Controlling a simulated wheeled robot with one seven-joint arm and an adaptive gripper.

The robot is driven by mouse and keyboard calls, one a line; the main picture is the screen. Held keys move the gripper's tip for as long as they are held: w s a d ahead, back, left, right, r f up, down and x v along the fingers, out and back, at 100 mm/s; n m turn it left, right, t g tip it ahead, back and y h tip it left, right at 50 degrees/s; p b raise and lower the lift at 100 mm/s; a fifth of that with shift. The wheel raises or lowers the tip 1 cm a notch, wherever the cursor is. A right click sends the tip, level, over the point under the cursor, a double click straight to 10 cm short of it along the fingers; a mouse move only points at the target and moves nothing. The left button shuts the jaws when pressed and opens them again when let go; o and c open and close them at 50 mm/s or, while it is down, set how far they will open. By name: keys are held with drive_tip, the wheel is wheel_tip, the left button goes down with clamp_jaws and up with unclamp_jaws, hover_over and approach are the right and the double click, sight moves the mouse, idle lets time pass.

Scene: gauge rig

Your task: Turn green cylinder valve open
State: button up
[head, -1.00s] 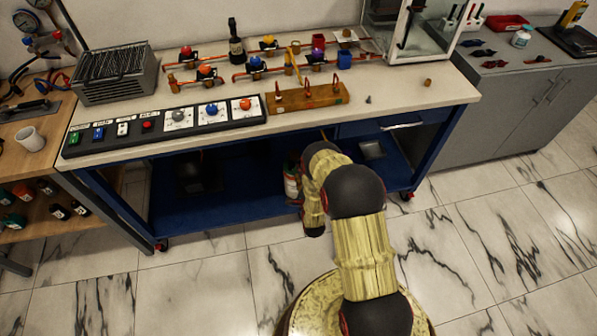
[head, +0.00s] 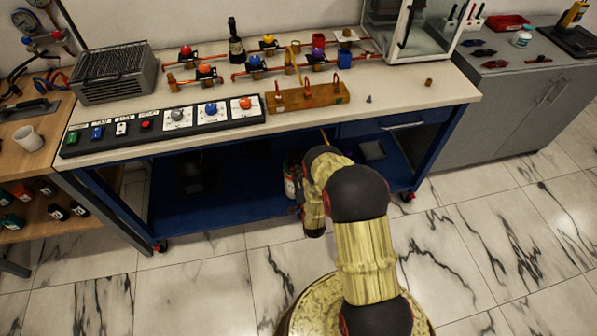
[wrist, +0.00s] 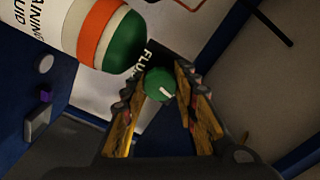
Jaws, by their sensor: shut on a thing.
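The cylinder (wrist: 85,22) is white with an orange band and a green shoulder, and fills the top left of the wrist view. Its round green valve knob (wrist: 160,85) has a short white mark on its face. My gripper (wrist: 166,92) is shut on the knob, with one finger on each side. In the head view the cylinder (head: 290,182) stands under the bench, largely hidden by my arm. The fingers and knob cannot be made out there.
The blue-framed bench (head: 400,105) stands over the cylinder, with valves, pipes and a control panel (head: 165,125) on top. A blue lower shelf (head: 215,215) extends to the left. Clear marble floor lies in front and to the right.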

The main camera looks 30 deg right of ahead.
drive_tip(key=shift+n, duration=1.1)
drive_tip(key=shift+a+f, duration=0.1)
drive_tip(key=o, duration=1.2)
drive_tip(key=shift+c, duration=0.2)
drive_tip(key=shift+s, duration=0.1)
drive_tip(key=v, duration=1.1)
drive_tip(key=shift+s, duration=0.4)
drive_tip(key=shift+a, duration=0.1)
